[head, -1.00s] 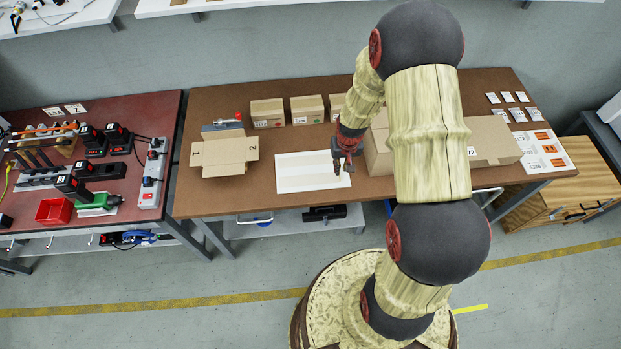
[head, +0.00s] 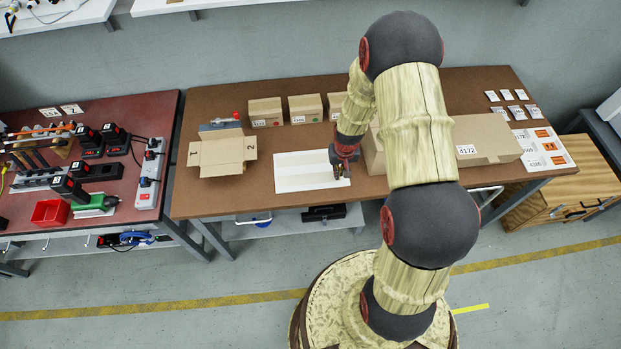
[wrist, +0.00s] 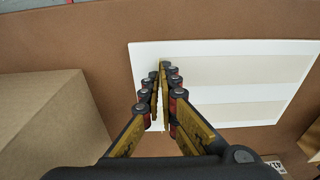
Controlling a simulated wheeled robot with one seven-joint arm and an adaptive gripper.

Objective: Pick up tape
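Pale beige strips, which look like tape, lie on a white board (head: 286,185) on the brown table. The strips (wrist: 240,70) also show on the board (wrist: 146,51) in the wrist view. My gripper (head: 340,173) is low over the board's right end in the head view. In the wrist view, my gripper's fingertips (wrist: 160,70) are together at the near end of the strips. I cannot see anything held between them. A grey tool with a red part (head: 222,123), perhaps a tape dispenser, stands behind an open carton at the left.
The open carton (head: 222,155) sits left of the board. Small boxes (head: 265,112) stand along the back. A large box (wrist: 40,115) is close to my gripper's left in the wrist view. Labels (head: 545,147) lie at the table's right end.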

